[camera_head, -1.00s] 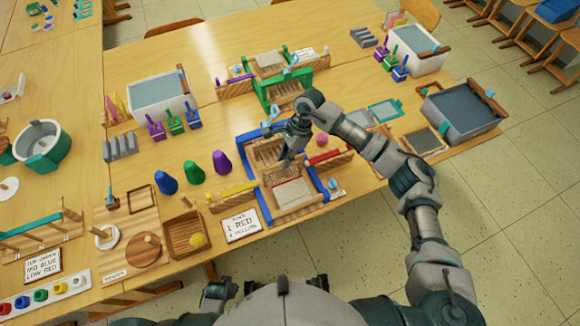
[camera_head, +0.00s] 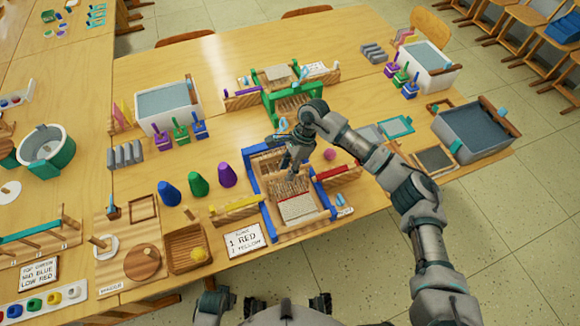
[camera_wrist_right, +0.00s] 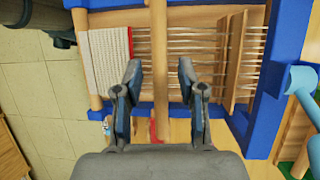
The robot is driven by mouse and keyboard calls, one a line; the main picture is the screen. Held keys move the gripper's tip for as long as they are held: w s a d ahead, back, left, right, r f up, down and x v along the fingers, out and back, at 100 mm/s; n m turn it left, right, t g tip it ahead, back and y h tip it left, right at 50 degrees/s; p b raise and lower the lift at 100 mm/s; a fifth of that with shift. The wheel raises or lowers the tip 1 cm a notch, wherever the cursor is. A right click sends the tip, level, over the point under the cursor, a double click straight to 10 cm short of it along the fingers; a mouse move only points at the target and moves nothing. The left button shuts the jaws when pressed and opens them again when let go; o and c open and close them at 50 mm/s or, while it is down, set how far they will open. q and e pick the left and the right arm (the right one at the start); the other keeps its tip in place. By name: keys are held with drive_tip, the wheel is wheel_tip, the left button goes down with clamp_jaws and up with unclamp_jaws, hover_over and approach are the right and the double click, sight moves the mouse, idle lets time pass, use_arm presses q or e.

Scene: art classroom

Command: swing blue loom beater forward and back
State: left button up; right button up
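The blue loom (camera_head: 323,196) stands near the table's front edge, with pale woven cloth (camera_head: 298,208) at its near end. In the right wrist view its blue frame (camera_wrist_right: 282,70) runs along the right, and the cloth (camera_wrist_right: 106,62) ends in a red line. A wooden crossbar (camera_wrist_right: 160,45), which looks like the beater, passes between the fingers of my right gripper (camera_wrist_right: 160,72). The fingers are apart, with a gap on both sides of the bar. In the head view my right gripper (camera_head: 290,170) is over the loom and hides part of it.
A green loom (camera_head: 291,103) stands behind. Purple, green and blue cones (camera_head: 198,185), a yellow-barred rack (camera_head: 237,211) and a card (camera_head: 244,240) are to the left. A red-barred rack (camera_head: 338,172), a pink ball (camera_head: 330,154) and a grey tub (camera_head: 478,132) are to the right.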

drive_tip(key=shift+r, duration=0.1)
drive_tip(key=v, duration=1.1)
drive_tip(key=shift+w+r, duration=0.25)
drive_tip(key=shift+r, duration=0.1)
